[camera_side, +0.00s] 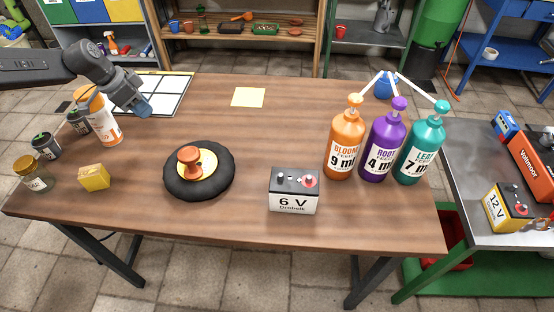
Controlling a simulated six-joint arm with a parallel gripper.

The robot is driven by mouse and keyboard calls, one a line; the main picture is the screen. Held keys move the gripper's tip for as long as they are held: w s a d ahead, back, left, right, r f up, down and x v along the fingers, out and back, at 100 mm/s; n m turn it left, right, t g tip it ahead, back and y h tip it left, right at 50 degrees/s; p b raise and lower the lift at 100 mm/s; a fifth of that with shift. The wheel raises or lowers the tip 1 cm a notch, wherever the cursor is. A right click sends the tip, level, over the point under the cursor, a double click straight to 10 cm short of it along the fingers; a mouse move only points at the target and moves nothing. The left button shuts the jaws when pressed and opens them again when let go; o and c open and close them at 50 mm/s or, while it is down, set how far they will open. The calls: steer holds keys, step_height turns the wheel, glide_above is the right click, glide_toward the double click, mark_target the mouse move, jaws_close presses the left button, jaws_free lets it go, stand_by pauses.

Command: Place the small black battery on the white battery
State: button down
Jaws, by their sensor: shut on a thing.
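The white battery (294,200) stands upright on the wooden table at the front, right of centre. It has a white body marked "6 V", a black top and a red terminal cap. My gripper (143,106) is over the back left of the table, far to the left of the white battery. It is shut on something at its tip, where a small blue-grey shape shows. The fingers and the held thing are too small to tell apart. I cannot make out a small black battery for sure.
An orange-and-white bottle (107,128), dark jars (46,148) and a yellow box (94,177) stand at left. A black disc (218,187) with an orange knob lies left of the white battery. Orange (343,148), purple (383,148) and teal (420,150) pump bottles stand at right.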

steer(key=s+d+r+m+g+h, duration=0.15)
steer(key=s+d+r, duration=0.3)
steer(key=d, duration=0.85)
steer(key=s+d+r+m+t, duration=0.1)
steer(key=s+d+r+m, duration=0.4)
steer(key=d, duration=0.9)
steer(key=n, duration=0.2)
glide_toward(302, 178)
steer(key=shift+w+d+f+g, duration=0.2)
steer(key=shift+w+d, duration=0.15)
steer(key=shift+d, duration=0.2)
steer(key=shift+w+d+f+g, duration=0.1)
steer(key=shift+w+d+f, duration=0.2)
steer(key=shift+d, duration=0.25)
steer(key=shift+d+f, duration=0.25)
steer(key=shift+d, duration=0.15)
steer(key=shift+f, duration=1.9)
steer(key=shift+f, duration=0.15)
steer(key=c, duration=0.9)
jaws_free()
